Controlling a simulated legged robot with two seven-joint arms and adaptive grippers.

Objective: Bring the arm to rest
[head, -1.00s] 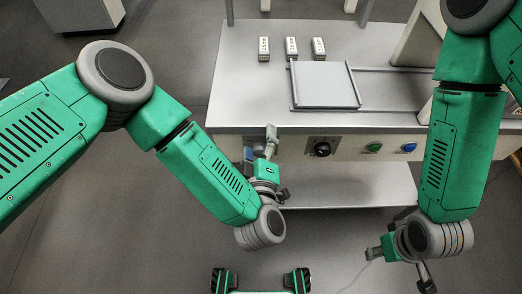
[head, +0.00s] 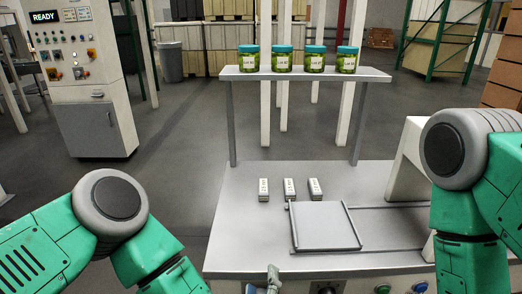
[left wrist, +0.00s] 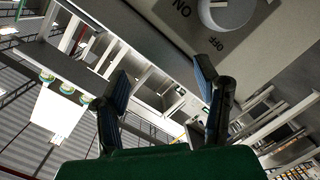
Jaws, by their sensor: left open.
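My left arm (head: 130,240) comes in at the lower left of the head view. Only the tip of my left gripper (head: 271,280) shows there, at the bottom edge by the front of the grey machine table. In the left wrist view my left gripper (left wrist: 160,85) has its two fingers apart with nothing between them. A grey dial (left wrist: 228,10) marked ON and OFF is on the panel beyond the fingers. My right arm (head: 465,220) is at the right of the head view. Its gripper is out of frame below.
The machine table (head: 240,225) bears a square plate (head: 325,226) and three small white boxes (head: 289,187). A raised shelf (head: 300,74) holds several green jars (head: 282,60). A control cabinet (head: 85,75) reading READY stands at the left. Open floor lies between.

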